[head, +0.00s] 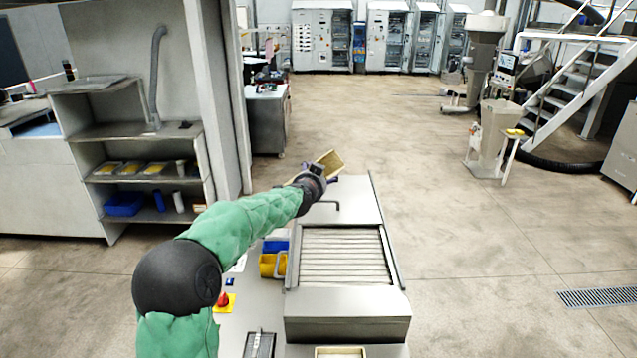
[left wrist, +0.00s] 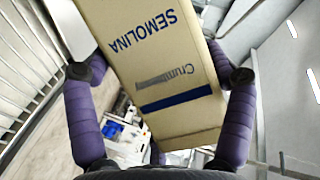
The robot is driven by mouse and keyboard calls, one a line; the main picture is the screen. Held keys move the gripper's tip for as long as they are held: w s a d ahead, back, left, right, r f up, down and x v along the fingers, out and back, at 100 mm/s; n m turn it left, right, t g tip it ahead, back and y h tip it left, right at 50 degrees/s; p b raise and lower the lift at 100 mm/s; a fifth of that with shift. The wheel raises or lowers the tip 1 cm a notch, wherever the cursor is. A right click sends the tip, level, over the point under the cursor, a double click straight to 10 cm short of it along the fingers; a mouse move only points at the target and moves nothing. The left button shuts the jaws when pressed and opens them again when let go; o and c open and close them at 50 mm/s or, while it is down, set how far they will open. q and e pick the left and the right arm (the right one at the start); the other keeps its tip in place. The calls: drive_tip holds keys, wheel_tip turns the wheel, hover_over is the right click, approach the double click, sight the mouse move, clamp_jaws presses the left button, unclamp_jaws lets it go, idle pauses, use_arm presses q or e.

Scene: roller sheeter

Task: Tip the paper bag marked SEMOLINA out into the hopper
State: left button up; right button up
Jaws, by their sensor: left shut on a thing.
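The tan paper bag marked SEMOLINA (left wrist: 160,60) fills the middle of the left wrist view, its print upside down there. The bag (head: 331,161) also shows small and tilted in the head view, past the end of my green left arm. My left gripper (head: 316,179) is shut on it, with purple fingers on both sides of the bag in the left wrist view. It holds the bag above the far end of the metal sheeter (head: 352,318). I cannot tell which part is the hopper; the arm and bag hide some of the far end. My right gripper is not in view.
Blue and yellow bins (head: 268,264) stand left of the rollers (head: 345,256). A red button on a yellow plate (head: 223,301) is nearer. A shelf unit (head: 140,131) stands left, beside a pillar (head: 212,95). Open floor (head: 480,260) lies to the right.

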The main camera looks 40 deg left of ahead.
use_arm(q)
drive_tip(key=r+n+p, duration=0.1)
drive_tip(key=r+n+h+p, duration=0.1)
drive_tip(key=r+p, duration=0.1)
drive_tip(key=a+r+n+p, duration=0.1)
drive_tip(key=shift+s+r+h, duration=0.1)
drive_tip(key=shift+r+h, duration=0.1)
drive_tip(key=shift+h, duration=0.1)
drive_tip(key=r+n+p, duration=0.1)
drive_tip(key=p, duration=0.2)
drive_tip(key=r+n+h+p, duration=0.1)
drive_tip(key=p, duration=0.2)
drive_tip(key=r+h+p, duration=0.1)
drive_tip(key=p, duration=0.2)
drive_tip(key=shift+a+r+n, duration=0.3)
drive_tip(key=shift+n, duration=0.1)
drive_tip(key=shift+r+n+h+p, duration=0.15)
drive_tip(key=shift+n+h+p, duration=0.2)
drive_tip(key=shift+p, duration=0.45)
